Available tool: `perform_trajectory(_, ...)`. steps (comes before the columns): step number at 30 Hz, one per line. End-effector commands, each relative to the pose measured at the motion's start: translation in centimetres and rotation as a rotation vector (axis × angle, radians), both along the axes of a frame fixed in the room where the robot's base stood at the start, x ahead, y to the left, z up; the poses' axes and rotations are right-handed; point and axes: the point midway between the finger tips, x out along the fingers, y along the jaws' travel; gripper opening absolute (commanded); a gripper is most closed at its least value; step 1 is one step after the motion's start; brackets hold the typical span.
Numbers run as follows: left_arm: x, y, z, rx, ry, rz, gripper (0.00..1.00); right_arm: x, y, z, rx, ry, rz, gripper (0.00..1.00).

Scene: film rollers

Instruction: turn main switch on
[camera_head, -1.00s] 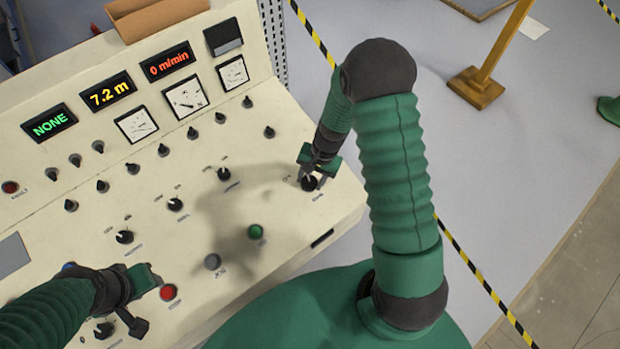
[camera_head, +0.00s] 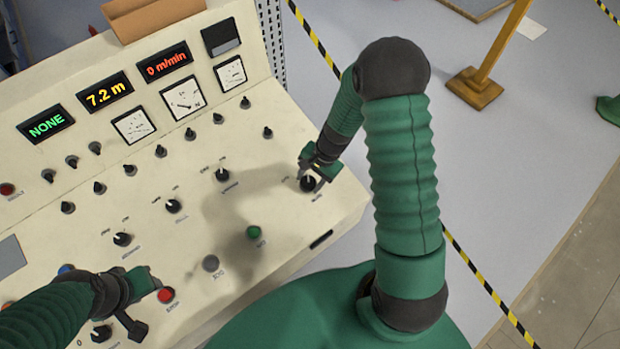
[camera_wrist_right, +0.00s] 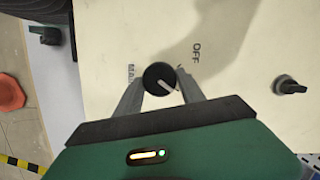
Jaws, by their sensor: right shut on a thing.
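The main switch is a round black knob (camera_head: 308,184) with a white pointer line, at the right end of the cream control panel (camera_head: 290,225). In the right wrist view the knob (camera_wrist_right: 160,76) sits between the two grey fingers of my right gripper (camera_wrist_right: 161,92), which is shut on it. Its white line slants to the lower right there. An "OFF" label shows to the upper right of the knob, and a partly hidden label to its left. My right gripper (camera_head: 310,176) shows from above in the head view. My left gripper (camera_head: 143,300) hovers over the panel's lower left; its jaws are unclear.
A red button (camera_head: 166,295) is beside my left gripper. A grey button (camera_head: 211,263) and a green button (camera_head: 254,232) lie between my grippers. Several other black knobs and lit displays (camera_head: 105,92) fill the panel.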

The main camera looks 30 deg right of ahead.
Motion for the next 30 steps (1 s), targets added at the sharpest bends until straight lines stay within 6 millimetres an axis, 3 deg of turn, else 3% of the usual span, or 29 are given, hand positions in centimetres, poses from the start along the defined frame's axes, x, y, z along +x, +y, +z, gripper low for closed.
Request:
perform_trajectory(1, 0.0, 0.0, 0.1, 0.0, 0.0, 0.0, 0.36, 0.2, -0.1, 0.2, -0.001, -0.005, -0.004, 0.06)
perform_trajectory(2, 0.0, 0.0, 0.1, 0.0, 0.0, 0.0, 0.36, 0.3, -0.1, 0.2, -0.001, -0.005, -0.004, 0.5)
perform_trajectory(6, 0.0, 0.0, 0.1, 0.0, 0.0, 0.0, 0.36, 0.2, -0.1, 0.2, -0.001, -0.004, -0.002, 0.68)
perform_trajectory(17, 0.0, 0.0, 0.1, 0.0, 0.0, 0.0, 0.36, 0.1, -0.2, 0.5, -0.001, -0.003, 0.0, 0.68)
perform_trajectory(20, 0.0, 0.0, 0.1, 0.0, 0.0, 0.0, 0.36, -0.1, -0.6, 2.1, -0.003, -0.004, -0.001, 0.68)
perform_trajectory(30, 0.0, 0.0, 0.4, 0.0, 0.0, 0.0, 0.36, -1.4, -2.8, 11.4, -0.004, -0.007, -0.002, 0.68)
